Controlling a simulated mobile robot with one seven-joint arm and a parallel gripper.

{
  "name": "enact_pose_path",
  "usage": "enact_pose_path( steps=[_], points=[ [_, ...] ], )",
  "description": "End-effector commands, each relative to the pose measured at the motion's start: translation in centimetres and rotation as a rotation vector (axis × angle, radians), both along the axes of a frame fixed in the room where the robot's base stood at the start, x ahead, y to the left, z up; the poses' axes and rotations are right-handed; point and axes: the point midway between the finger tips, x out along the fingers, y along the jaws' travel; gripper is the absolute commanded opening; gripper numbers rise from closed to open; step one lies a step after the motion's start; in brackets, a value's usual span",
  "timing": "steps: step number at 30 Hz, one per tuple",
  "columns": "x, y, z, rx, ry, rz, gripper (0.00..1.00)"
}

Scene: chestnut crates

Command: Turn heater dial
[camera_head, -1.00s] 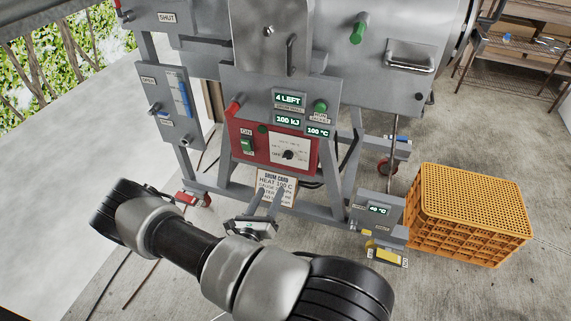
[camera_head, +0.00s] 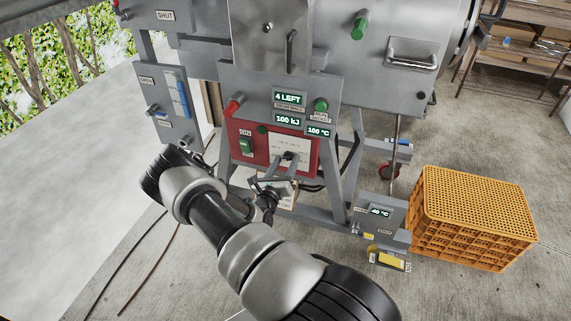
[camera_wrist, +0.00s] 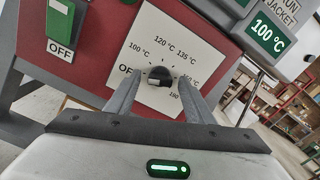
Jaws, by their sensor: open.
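The heater dial (camera_head: 289,156) is a small black knob on a white scale plate (camera_head: 276,143) on the red panel. In the wrist view the dial (camera_wrist: 160,77) sits between the two fingers of my gripper (camera_wrist: 160,85), which is open. I cannot tell whether the fingers touch it. The scale shows OFF, 100, 120, 135 and higher marks, partly hidden by the right finger. I cannot tell the exact dial setting. In the head view my gripper (camera_head: 281,168) reaches up to the dial from below.
A green switch (camera_head: 246,147) marked OFF is left of the dial. Displays above read 4 LEFT (camera_head: 289,98), 100 kJ and 100 °C (camera_head: 319,132). A drum card (camera_head: 285,195) is mostly hidden behind my gripper. An orange crate (camera_head: 470,220) stands at right.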

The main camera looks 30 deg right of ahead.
Motion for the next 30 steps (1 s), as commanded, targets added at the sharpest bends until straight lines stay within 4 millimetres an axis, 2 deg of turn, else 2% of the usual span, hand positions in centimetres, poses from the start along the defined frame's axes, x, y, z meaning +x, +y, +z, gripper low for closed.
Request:
enact_pose_path(
  steps=[7, 12, 15, 23, 30],
  points=[
    [0.06, -0.05, 0.04, 0.0, 0.0, 0.0, 0.48],
    [0.06, -0.03, 0.03, 0.0, 0.0, 0.0, 0.2],
    [0.04, -0.03, 0.04, 0.0, 0.0, 0.0, 0.07],
    [0.03, -0.02, 0.1, 0.02, -0.025, 0.0, 0.07],
    [0.05, -0.01, 0.27, 0.098, -0.128, -0.001, 0.07]
  ],
)
